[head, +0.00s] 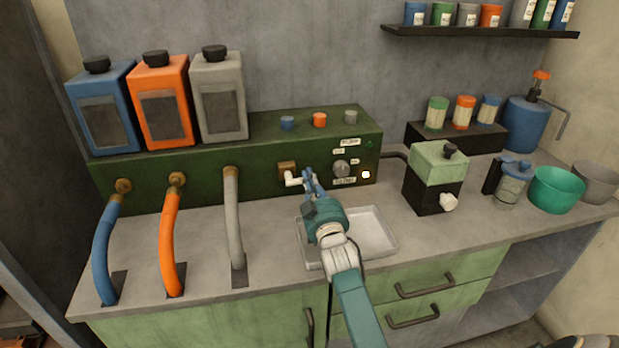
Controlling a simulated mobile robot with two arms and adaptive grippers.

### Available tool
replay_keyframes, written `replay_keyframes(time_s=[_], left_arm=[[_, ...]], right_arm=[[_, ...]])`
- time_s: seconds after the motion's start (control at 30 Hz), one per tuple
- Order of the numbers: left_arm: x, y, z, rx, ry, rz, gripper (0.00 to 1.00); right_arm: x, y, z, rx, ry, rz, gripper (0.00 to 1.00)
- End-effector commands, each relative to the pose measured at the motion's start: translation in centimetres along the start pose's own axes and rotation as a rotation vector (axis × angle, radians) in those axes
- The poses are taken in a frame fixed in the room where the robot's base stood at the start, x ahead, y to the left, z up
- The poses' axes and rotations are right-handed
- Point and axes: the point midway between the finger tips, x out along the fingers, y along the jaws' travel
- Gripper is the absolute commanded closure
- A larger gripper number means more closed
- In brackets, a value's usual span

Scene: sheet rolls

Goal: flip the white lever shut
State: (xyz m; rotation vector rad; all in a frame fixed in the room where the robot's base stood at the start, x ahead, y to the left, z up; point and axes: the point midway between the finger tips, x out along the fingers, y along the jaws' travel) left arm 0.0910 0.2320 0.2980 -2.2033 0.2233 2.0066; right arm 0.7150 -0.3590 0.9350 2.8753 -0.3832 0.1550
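The white lever (293,181) sits on a brass fitting (285,168) on the front of the dark green panel box (262,188). Its white arm points to the right, roughly level. My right gripper (311,181) is at the lever's right end, with its blue fingertips beside or touching it. I cannot tell whether they touch, or how far apart the fingers are. My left gripper is out of view.
A shallow white tray (378,236) lies below my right gripper. Blue (107,250), orange (170,245) and grey (234,230) hoses curve down on the left. A green-topped box (438,162) stands to the right. The counter's front right is clear.

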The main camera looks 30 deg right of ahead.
Motion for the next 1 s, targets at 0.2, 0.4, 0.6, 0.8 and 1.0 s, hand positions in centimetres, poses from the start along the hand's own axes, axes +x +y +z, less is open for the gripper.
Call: replay_keyframes(time_s=[0.2, 0.4, 0.6, 0.8, 1.0], left_arm=[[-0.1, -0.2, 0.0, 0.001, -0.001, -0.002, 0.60], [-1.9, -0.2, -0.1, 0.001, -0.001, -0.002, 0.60], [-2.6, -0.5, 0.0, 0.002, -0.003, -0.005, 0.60], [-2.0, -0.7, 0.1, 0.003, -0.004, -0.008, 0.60], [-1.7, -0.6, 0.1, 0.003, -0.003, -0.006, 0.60]], right_arm=[[0.0, 0.0, -0.1, 0.000, 0.001, 0.000, 1.00], [0.9, 0.6, -2.2, 0.000, 0.003, 0.000, 1.00], [-0.4, 0.9, -3.1, 0.001, -0.004, -0.003, 1.00], [-4.8, 0.8, -3.2, 0.001, -0.003, -0.002, 1.00], [-7.5, 0.8, -3.4, 0.000, -0.001, -0.002, 1.00]])
